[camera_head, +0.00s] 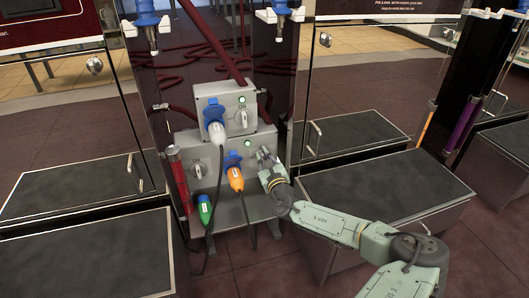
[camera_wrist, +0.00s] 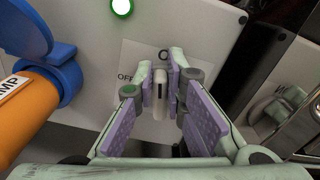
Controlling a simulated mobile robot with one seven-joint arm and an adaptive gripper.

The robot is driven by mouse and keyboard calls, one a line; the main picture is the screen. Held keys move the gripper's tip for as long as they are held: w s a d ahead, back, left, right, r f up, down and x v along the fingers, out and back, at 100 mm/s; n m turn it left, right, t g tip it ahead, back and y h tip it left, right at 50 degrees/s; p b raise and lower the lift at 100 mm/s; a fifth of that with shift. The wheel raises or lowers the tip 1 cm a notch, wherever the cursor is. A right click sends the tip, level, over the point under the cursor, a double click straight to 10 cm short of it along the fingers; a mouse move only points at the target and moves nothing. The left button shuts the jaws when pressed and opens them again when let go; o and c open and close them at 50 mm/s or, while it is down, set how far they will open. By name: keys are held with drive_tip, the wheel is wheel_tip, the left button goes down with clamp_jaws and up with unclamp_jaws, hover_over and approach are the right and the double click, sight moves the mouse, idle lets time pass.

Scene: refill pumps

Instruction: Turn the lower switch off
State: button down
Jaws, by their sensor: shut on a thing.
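The lower switch (camera_wrist: 159,104) is a grey knob on the lower grey pump box (camera_head: 213,148). In the wrist view its handle stands upright, pointing at a label that starts with "O" and is partly hidden; "OFF" is printed to its left. My gripper (camera_wrist: 161,84) is shut on the knob, with one purple-padded finger on each side. In the head view my gripper (camera_head: 267,160) is at the right part of the lower box and covers this switch. A green-ringed light (camera_wrist: 121,7) shows bright at the wrist view's top edge.
An orange plug (camera_head: 235,179) sits in a blue socket left of my gripper. The upper box (camera_head: 225,106) carries another switch (camera_head: 240,119) and a white-and-blue plug (camera_head: 215,127). A green connector (camera_head: 205,210) hangs below. Dark-topped steps (camera_head: 385,190) flank the boxes.

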sight(255, 157)
drive_tip(key=shift+s+a+f+n+p, duration=0.1)
drive_tip(key=shift+a+f+n+p, duration=0.25)
drive_tip(key=shift+n+p, duration=2.1)
drive_tip(key=shift+s+a+f+n+p, duration=0.2)
drive_tip(key=shift+f+n+p, duration=0.25)
drive_tip(key=shift+n+p, duration=1.95)
drive_tip(key=shift+s+a+f+n+p, duration=0.1)
drive_tip(key=shift+a+f+n+p, duration=0.3)
drive_tip(key=shift+n+p, duration=2.05)
drive_tip(key=shift+w+d, duration=0.1)
drive_tip(key=c, duration=1.6)
unclamp_jaws()
drive_tip(key=shift+c, duration=0.2)
